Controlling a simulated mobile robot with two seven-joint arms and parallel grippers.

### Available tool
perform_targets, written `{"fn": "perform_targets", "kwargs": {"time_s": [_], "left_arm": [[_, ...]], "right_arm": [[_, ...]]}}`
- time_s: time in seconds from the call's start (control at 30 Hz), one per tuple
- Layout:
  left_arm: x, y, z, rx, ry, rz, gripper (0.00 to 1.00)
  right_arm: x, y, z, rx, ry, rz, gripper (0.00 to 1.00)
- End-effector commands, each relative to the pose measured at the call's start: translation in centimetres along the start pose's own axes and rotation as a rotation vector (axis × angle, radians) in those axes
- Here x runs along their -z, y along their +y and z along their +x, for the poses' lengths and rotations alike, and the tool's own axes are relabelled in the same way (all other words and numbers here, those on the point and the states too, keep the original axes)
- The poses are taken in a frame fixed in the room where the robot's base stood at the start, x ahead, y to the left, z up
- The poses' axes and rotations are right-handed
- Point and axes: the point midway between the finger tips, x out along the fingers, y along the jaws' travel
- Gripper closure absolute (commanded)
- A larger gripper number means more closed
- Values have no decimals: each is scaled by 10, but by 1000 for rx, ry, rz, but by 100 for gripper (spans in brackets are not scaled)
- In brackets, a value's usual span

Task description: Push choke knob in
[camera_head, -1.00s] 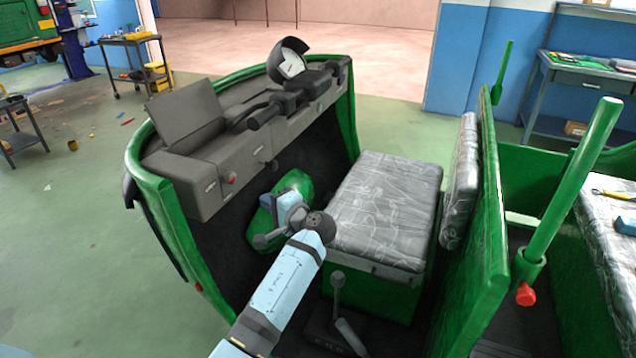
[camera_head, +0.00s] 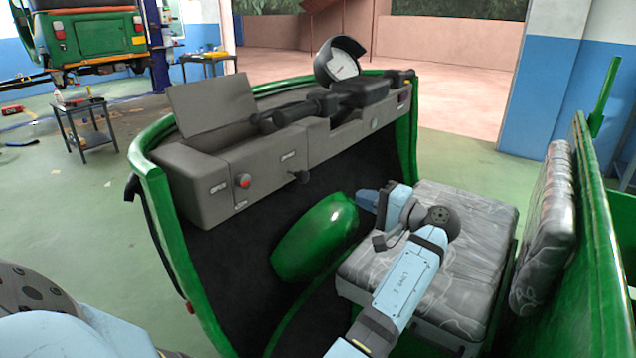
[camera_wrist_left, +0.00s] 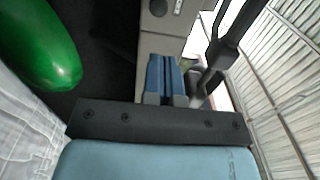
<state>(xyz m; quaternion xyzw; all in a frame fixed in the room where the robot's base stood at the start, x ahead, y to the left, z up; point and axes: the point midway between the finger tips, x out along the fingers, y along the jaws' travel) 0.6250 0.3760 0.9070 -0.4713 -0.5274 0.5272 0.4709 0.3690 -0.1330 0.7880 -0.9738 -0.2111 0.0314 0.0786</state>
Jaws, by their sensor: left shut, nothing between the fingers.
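Two knobs stick out of the front of the grey dashboard (camera_head: 185,215): a red knob (camera_head: 243,180) at the left and a dark knob (camera_head: 302,177) further right. I cannot tell from their markings which is the choke knob. My left gripper (camera_head: 366,199) is shut and empty, to the right of and lower in the picture than both knobs, apart from them, by the front edge of the seat. In the left wrist view its blue fingers (camera_wrist_left: 164,75) are together, pointing toward the grey panel (camera_wrist_left: 160,42). My right gripper is out of view.
A green hump (camera_head: 315,238) rises from the dark floor left of my gripper. The plastic-covered seat (camera_head: 465,215) lies under my forearm. Black handlebars (camera_head: 300,108) and a round gauge (camera_head: 340,65) stand above the dashboard. Open space lies between the gripper and the dashboard.

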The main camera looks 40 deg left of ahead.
Motion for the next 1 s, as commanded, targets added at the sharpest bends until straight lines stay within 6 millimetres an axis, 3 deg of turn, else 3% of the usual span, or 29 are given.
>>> {"fn": "perform_targets", "kwargs": {"time_s": [0.27,0.7,0.9,1.0], "left_arm": [[0,1,16,1,-1,-1,100],[0,2,105,1,-1,-2,100],[0,2,131,0,0,0,100],[0,1,138,1,1,0,100]], "right_arm": [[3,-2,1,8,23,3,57],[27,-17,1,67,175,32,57],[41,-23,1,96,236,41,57],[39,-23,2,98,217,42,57]]}}
